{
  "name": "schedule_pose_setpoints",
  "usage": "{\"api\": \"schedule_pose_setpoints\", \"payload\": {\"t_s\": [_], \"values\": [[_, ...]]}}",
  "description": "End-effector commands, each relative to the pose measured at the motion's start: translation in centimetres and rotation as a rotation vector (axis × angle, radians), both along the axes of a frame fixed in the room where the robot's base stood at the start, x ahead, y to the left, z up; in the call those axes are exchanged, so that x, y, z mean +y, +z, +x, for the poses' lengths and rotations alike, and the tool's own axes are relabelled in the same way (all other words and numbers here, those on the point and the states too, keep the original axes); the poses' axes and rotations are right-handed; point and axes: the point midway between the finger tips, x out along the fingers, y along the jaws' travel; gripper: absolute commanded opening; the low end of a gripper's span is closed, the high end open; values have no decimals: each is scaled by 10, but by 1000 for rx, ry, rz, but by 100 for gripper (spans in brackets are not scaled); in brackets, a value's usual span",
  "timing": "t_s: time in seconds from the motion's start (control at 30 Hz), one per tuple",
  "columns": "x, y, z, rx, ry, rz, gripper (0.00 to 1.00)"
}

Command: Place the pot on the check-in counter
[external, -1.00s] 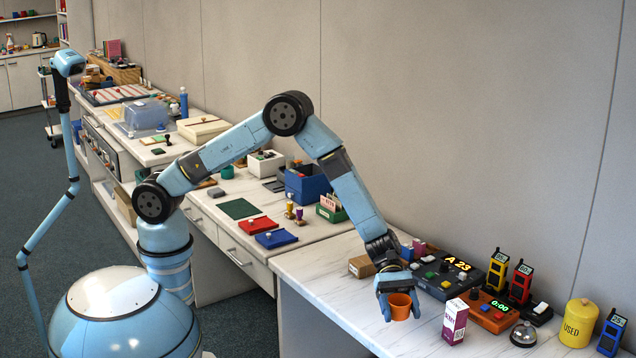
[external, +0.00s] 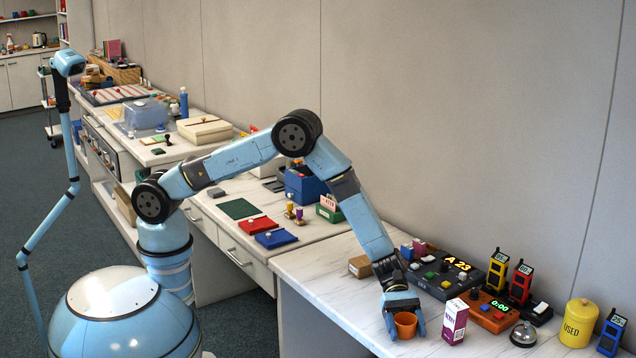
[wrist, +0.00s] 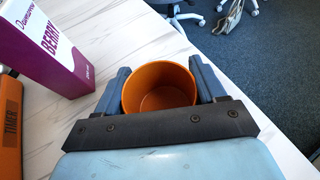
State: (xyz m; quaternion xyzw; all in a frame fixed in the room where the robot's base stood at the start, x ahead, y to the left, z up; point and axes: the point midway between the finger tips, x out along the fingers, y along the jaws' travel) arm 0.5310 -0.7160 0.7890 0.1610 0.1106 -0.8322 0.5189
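The pot (external: 405,325) is a small orange cup, open at the top and upright. My gripper (external: 405,327) points down at the white marble-look check-in counter (external: 350,304), with one finger on each side of the pot. In the wrist view the pot (wrist: 160,88) sits between the two fingers (wrist: 160,85), which lie against its sides; it looks empty inside. The pot is at or just above the counter top near its front edge; I cannot tell whether its base touches.
A purple-and-white berry carton (external: 455,321) stands just right of the pot. A cardboard box (external: 361,266) lies behind my gripper. The counter left of the pot is clear.

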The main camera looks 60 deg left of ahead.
Motion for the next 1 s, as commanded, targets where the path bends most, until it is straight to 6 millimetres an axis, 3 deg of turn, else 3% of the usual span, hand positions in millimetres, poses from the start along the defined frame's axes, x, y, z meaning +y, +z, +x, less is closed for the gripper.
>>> {"api": "schedule_pose_setpoints", "payload": {"t_s": [0.27, 0.57, 0.77, 1.0], "values": [[0, 0, 0, 1, 0, 0, 95], [1, 3, 1, 1, 0, 0, 95], [21, 13, 12, 0, 3, -1, 95], [61, 30, 31, 0, 4, 0, 95]]}}
